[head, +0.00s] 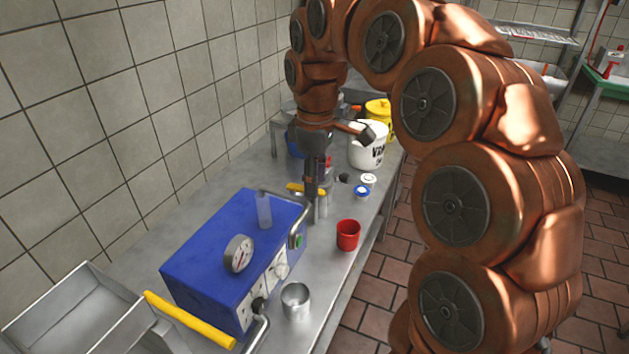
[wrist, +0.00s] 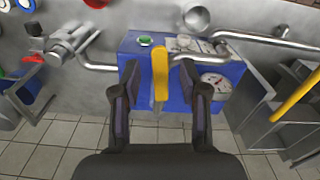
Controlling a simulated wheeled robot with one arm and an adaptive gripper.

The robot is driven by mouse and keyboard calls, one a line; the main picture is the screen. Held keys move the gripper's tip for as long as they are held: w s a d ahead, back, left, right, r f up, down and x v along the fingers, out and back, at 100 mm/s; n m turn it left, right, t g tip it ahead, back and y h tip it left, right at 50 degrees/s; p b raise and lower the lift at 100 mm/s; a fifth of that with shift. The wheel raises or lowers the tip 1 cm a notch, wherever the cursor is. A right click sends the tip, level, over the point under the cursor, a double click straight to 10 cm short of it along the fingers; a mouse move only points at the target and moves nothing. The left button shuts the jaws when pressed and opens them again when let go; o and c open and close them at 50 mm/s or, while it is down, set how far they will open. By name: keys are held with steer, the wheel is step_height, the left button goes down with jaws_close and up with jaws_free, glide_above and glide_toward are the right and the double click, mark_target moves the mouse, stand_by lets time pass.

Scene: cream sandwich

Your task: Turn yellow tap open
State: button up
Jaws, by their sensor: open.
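A yellow tap handle (wrist: 159,70) lies between the two fingers of my gripper (wrist: 160,88) in the wrist view, in front of the blue machine (wrist: 177,105). My gripper is open, one finger on each side of the handle; I cannot tell whether either touches it. In the head view my gripper (head: 317,205) points down at the far end of the blue machine (head: 207,245), and part of the yellow handle (head: 294,188) shows beside it. A second yellow handle (head: 190,320) is at the near end, by a metal basin; it also shows in the wrist view (wrist: 296,96).
A metal cup (head: 296,301) and a red cup (head: 348,236) stand on the metal counter (head: 325,285) right of the machine. Bent metal pipes (wrist: 262,39) flank the machine. A white bucket (head: 366,147) stands farther back. The tiled wall is close on the left.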

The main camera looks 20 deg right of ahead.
steer(key=shift+r, duration=3.25)
